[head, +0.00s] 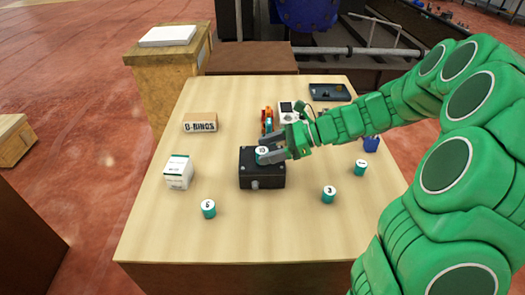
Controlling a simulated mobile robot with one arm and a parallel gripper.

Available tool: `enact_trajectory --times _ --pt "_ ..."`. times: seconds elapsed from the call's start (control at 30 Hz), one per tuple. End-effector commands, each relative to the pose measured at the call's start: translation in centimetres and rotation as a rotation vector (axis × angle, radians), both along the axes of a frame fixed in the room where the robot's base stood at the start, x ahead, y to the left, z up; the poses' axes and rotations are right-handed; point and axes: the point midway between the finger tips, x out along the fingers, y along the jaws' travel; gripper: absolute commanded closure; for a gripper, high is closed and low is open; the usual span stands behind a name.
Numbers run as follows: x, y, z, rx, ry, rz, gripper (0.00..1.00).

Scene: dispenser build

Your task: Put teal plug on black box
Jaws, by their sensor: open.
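The black box (262,179) stands near the middle of the table. A teal plug with a white numbered top (261,154) is upright at the top of the box, its number too small to read surely. My gripper (264,149) reaches in from the right, with its open fingers around this plug; I cannot tell if they touch it. Other teal plugs stand upright on the table: one at front left (208,209), one marked 3 at front right (329,195), and one further right (361,168).
A white carton (179,172) and an O-rings box (200,123) stand at left. Behind my gripper are an orange item (267,119), a white device (287,112) and a dark tray (329,92). A blue item (371,143) is at right. The table's front is clear.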

Motion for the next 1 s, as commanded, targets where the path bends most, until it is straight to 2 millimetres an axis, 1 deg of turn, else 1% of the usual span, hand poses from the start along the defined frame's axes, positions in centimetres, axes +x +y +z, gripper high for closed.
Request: enact_trajectory --times 0.03,0.3,0.4,0.5,0.63,0.8,0.9,1.0 --pt "0.1 -0.9 0.4 0.0 -0.002 -0.004 0.34" --pt "0.1 -5.4 2.2 -0.003 -0.004 -0.004 0.34" --pt "0.2 -6.9 2.8 -0.003 -0.002 -0.006 0.34" --pt "0.0 -7.9 3.2 0.0 -0.001 -0.002 0.34" --pt "0.0 -8.8 3.6 -0.001 0.0 -0.002 0.34" --pt "0.0 -9.1 3.7 -0.001 0.0 -0.001 0.34" --pt "-0.4 -8.8 3.9 -0.012 -0.011 0.014 0.34" --pt "-1.7 -7.9 4.2 -0.044 -0.044 0.061 0.34"
